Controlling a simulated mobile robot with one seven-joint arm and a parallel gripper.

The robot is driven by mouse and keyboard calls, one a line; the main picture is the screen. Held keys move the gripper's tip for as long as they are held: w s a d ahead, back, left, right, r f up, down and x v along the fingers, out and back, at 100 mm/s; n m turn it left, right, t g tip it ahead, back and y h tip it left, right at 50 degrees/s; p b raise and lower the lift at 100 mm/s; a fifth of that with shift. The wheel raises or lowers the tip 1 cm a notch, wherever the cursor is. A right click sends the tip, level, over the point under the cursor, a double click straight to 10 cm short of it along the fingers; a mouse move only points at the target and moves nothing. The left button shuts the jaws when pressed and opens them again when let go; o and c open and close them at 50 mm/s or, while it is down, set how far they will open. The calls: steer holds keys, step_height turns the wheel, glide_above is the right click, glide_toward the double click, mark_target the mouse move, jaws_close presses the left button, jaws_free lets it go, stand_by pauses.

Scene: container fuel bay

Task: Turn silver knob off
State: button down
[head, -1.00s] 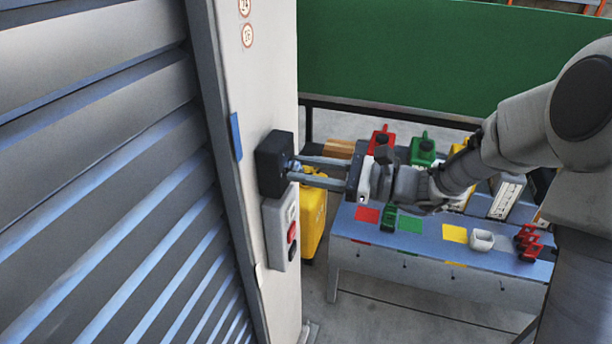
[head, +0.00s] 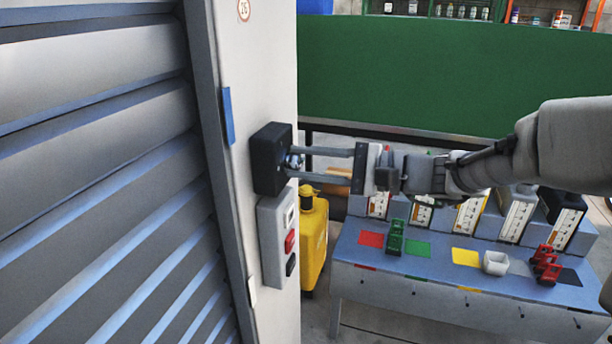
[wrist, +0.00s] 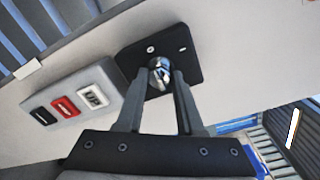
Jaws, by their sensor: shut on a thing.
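The silver knob (wrist: 159,72) sits on a black plate (wrist: 183,50) fixed to the pale wall post. In the wrist view the knob shows between the tips of my gripper (wrist: 158,78), and the fingers are shut on it. In the head view the black box (head: 268,160) is on the post, and my gripper (head: 292,162) reaches it from the right, its two long fingers level. The knob is mostly hidden there by the fingertips.
A grey switch box (head: 274,240) with red and black buttons is just below the black box. A ribbed shutter (head: 95,170) fills the left. A yellow container (head: 314,245) stands behind the post. A table (head: 400,285) with coloured squares and small items is at the right.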

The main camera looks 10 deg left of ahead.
steer(key=shift+n, duration=0.4)
steer(key=c, duration=0.5)
jaws_free()
steer(key=shift+c, duration=0.2)
steer(key=s+d+p, duration=0.1)
steer(key=d, duration=1.6)
steer(key=shift+d+r, duration=0.2)
steer(key=shift+r, duration=0.1)
steer(key=shift+s, duration=0.1)
